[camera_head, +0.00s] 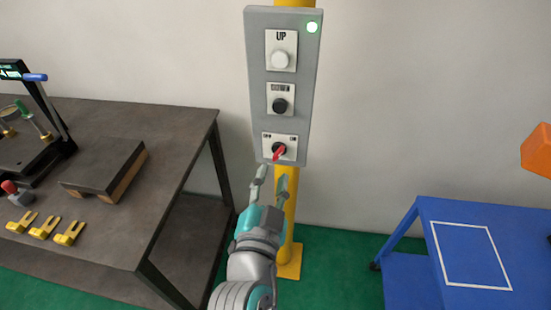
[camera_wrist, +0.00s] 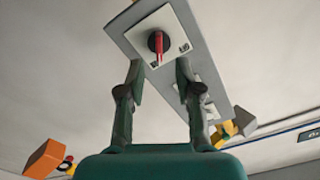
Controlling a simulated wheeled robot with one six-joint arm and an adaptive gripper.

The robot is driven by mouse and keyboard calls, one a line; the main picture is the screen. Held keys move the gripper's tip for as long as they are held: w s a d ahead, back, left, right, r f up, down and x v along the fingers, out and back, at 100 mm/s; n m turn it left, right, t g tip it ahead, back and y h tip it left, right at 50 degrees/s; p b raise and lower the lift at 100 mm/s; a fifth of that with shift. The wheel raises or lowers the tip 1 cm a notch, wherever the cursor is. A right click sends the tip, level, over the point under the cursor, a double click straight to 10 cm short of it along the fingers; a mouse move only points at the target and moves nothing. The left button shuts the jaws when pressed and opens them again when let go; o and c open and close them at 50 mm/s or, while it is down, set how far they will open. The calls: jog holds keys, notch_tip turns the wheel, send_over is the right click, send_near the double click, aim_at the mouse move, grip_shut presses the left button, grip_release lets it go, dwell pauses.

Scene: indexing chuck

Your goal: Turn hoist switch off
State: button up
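The hoist switch is a black knob with a red handle (camera_head: 279,152) on a white plate at the bottom of a grey control panel (camera_head: 307,95). Small labels stand at the plate's upper left and right, too small to read surely. The red handle also shows in the wrist view (camera_wrist: 158,46), near the top middle. In the head view it slants down to the left. My gripper (camera_head: 271,182) is open and empty just below the switch. In the wrist view its fingertips (camera_wrist: 160,74) stand apart below the handle, on either side of it, seemingly not touching.
The panel hangs on a yellow post (camera_head: 288,225). A white UP button (camera_head: 280,60), a black button (camera_head: 280,105) and a lit green lamp (camera_head: 312,27) sit above the switch. A dark workbench (camera_head: 175,150) stands left, a blue table (camera_head: 420,235) right.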

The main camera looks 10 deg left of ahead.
aim_at(278, 157)
jog(key=w, duration=0.5)
jog(key=shift+w+d, duration=0.15)
jog(key=shift+w, duration=0.25)
grip_shut()
